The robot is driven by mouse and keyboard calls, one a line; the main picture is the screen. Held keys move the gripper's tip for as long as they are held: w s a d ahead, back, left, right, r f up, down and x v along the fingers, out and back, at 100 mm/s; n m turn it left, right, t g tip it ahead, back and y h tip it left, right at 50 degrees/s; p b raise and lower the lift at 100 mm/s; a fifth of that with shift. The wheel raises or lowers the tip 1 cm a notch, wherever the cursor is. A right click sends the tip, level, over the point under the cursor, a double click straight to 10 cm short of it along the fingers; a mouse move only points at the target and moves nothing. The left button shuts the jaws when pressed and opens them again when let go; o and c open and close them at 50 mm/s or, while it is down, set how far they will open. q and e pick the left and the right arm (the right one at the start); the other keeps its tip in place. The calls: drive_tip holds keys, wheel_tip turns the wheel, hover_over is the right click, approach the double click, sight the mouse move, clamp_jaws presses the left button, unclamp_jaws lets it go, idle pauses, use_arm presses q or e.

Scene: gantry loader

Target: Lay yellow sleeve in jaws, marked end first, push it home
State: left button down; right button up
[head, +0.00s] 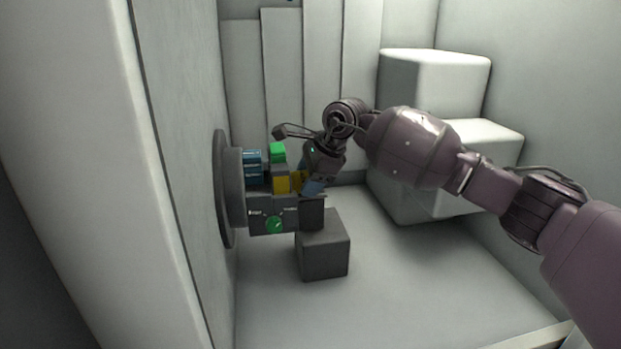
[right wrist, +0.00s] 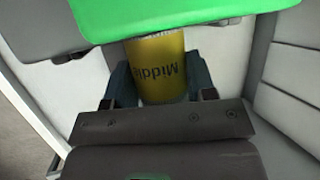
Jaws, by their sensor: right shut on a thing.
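The yellow sleeve (right wrist: 158,68) shows in the right wrist view with the word "Middle" upside down on its side and a pale rim at its far end. My right gripper (right wrist: 158,88) is shut on it, one finger on each side. In the head view the sleeve (head: 297,181) is a thin yellow strip, mostly hidden by my right gripper (head: 309,184). My left gripper is out of view.
Blue parts (head: 252,164) sit on the chuck beside the green jaw. A grey housing with a green round mark (head: 274,224) is below. A dark grey block (head: 323,254) stands under the gripper. Pale stepped blocks (head: 433,85) fill the back right. The floor at front right is clear.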

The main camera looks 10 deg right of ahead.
drive_tip(key=shift+a, duration=0.1)
drive_tip(key=o, duration=1.3)
drive_tip(key=shift+f, duration=0.1)
drive_tip(key=shift+o, duration=0.2)
use_arm(q)
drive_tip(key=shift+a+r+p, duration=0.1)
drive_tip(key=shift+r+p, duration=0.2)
drive_tip(key=shift+p, duration=0.1)
use_arm(e)
drive_tip(key=v, duration=1.1)
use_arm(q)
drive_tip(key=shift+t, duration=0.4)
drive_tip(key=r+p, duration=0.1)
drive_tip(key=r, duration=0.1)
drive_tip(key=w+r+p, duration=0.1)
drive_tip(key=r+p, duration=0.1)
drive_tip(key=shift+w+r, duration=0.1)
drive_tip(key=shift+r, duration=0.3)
use_arm(e)
wheel_tip(320, 180, up, 9)
drive_tip(key=d, duration=0.2)
drive_tip(key=shift+f, duration=0.15)
